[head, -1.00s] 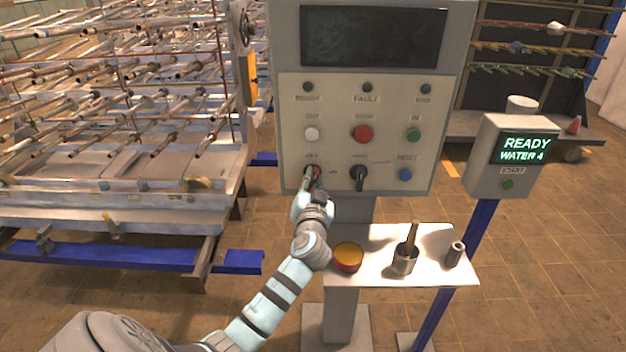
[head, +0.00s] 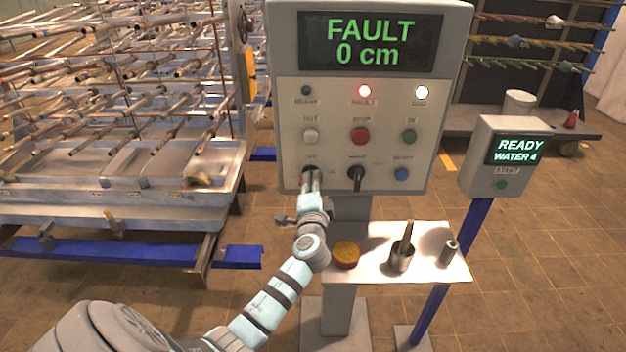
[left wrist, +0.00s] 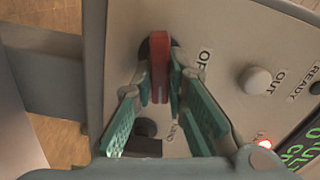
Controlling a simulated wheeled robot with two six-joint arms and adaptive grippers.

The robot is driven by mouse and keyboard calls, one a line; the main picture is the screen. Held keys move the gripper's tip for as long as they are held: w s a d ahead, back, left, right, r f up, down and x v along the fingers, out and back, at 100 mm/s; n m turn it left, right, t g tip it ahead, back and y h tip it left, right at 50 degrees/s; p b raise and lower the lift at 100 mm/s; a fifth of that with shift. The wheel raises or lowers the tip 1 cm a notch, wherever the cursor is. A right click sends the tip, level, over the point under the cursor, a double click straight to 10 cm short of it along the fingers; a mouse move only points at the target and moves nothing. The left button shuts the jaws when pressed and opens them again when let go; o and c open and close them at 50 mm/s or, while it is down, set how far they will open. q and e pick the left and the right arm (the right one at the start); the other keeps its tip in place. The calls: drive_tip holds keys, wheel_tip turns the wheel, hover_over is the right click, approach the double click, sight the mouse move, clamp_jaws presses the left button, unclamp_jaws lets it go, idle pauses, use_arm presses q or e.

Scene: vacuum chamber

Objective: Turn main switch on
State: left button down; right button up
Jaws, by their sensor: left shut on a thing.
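The main switch is a red handle (left wrist: 159,62) on a dark round base at the lower left of the control panel (head: 340,130). In the left wrist view it stands between my left gripper's fingertips (left wrist: 160,88), and the gripper is shut on it. In the head view my left gripper (head: 312,180) reaches up to the panel from below and hides most of the switch. The panel's screen (head: 370,42) is lit and reads "FAULT 0 cm" in green. A red lamp (head: 364,91) and a white lamp (head: 422,92) are lit. My right gripper is not in view.
A black selector (head: 356,178) sits right of the switch, with coloured buttons around it. A "READY WATER 4" box (head: 480,180) stands right; a tube rack (head: 110,110) stands left.

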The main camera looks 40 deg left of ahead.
use_arm(q)
drive_tip(key=shift+m+p, duration=0.35)
drive_tip(key=shift+m, duration=0.95)
drive_tip(key=shift+f, duration=0.1)
drive_tip(key=c, duration=1.6)
unclamp_jaws()
drive_tip(key=shift+d, duration=0.1)
drive_tip(key=v, duration=1.2)
drive_tip(key=shift+w, duration=0.1)
